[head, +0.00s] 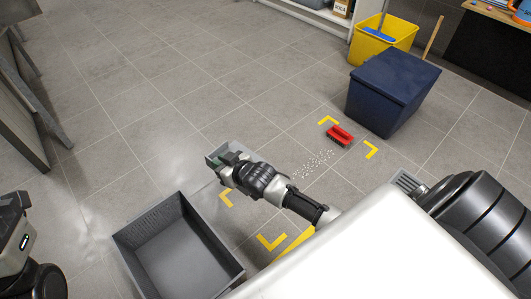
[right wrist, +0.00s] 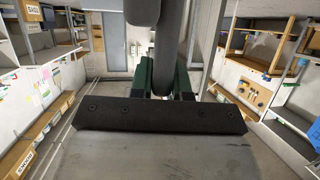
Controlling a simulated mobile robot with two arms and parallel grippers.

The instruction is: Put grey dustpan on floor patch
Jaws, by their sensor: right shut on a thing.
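The grey dustpan (head: 216,152) is held by my right gripper (head: 229,168) in the head view, partly hidden behind the gripper. In the right wrist view, the gripper's green fingers (right wrist: 165,80) are shut at the dustpan's dark handle, and the pan (right wrist: 160,150) fills the bottom of the picture. The floor patch (head: 288,197) is marked by yellow corner marks.
A red brush (head: 340,135) and pale debris (head: 318,161) lie within the corner marks. An open grey crate (head: 150,212) stands left of the patch. A dark blue bin (head: 388,92) and yellow bucket (head: 382,38) stand behind. Floor at upper left is clear.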

